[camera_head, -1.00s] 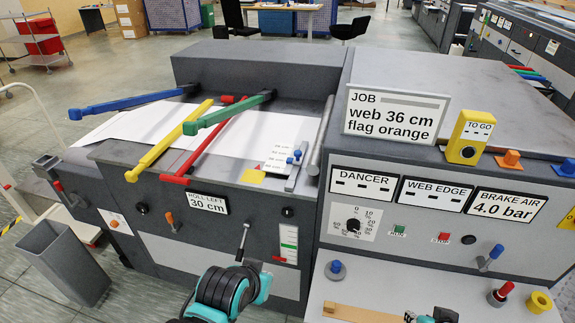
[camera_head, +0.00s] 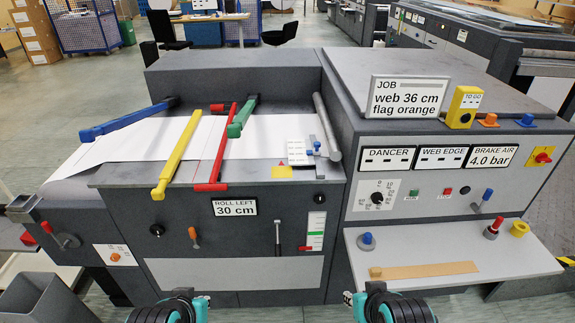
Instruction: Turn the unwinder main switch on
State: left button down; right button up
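A red rotary switch on a yellow plate (camera_head: 541,156) sits at the right end of the sloped control panel (camera_head: 345,205). Its handle looks tilted, but its on or off position is too small to read. No label naming the main switch is legible. Another knob, orange on a white plate (camera_head: 115,257), sits low on the machine's left front. Parts of my two arms show at the bottom edge, left and right of centre, with black ribbed sections and teal parts. No gripper fingers show on either. Both arms are well below and apart from the red switch.
A light shelf (camera_head: 510,258) juts out below the panel, with a wooden strip (camera_head: 425,270) on it. The panel also carries a dial (camera_head: 377,197), green and red buttons and a blue lever (camera_head: 483,200). A grey bin (camera_head: 45,300) stands at the lower left.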

aim_at(541, 157)
jog(key=z, duration=1.75)
